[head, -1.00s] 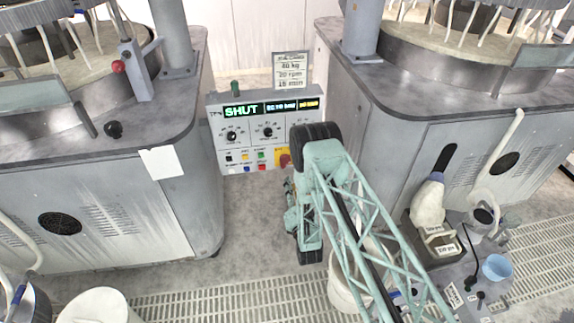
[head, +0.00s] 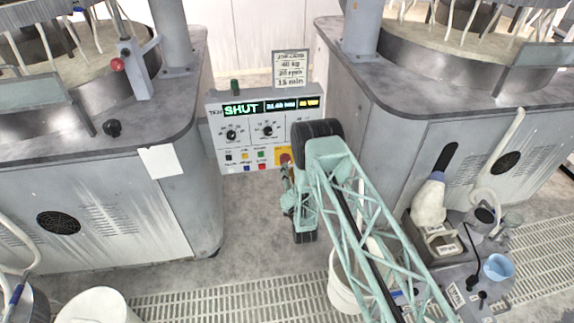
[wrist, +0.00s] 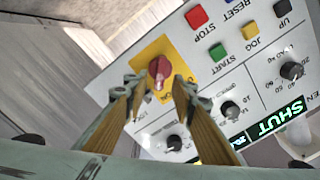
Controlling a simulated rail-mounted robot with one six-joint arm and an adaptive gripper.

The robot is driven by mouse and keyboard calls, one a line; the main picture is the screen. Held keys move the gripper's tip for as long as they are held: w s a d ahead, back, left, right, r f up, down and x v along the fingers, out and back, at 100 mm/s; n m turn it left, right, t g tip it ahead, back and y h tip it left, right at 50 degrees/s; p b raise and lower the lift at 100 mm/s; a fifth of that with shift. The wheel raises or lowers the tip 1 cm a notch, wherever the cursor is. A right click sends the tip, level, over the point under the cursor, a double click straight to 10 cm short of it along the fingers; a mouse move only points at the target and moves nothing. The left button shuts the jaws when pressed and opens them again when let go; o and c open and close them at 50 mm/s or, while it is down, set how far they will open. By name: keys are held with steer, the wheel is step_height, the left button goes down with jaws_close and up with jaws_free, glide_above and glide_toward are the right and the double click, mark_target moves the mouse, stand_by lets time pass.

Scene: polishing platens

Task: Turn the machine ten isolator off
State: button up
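The isolator is a red rotary knob (wrist: 159,72) on a yellow plate (wrist: 152,50) at the panel's corner. In the head view, the yellow plate (head: 283,152) shows at the panel's lower right, partly hidden by my arm. My gripper (wrist: 157,90) is open, with its two tan fingers on either side of the knob in the wrist view. I cannot tell whether the fingertips touch it. The knob's position marks are too small to read. The control panel (head: 226,142) has a green display reading SHUT.
Grey polishing machines (head: 110,205) stand left and right of the panel. Start, stop, jog and other buttons (wrist: 218,52) lie close beside the isolator. A white bucket (head: 343,290), a bench with a spray bottle (head: 430,200) and a blue cup (head: 497,267) stand at lower right.

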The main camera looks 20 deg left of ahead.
steer(key=shift+b+x, duration=0.35)
steer(key=shift+x, duration=2.25)
steer(key=shift+c, duration=0.2)
jaws_close()
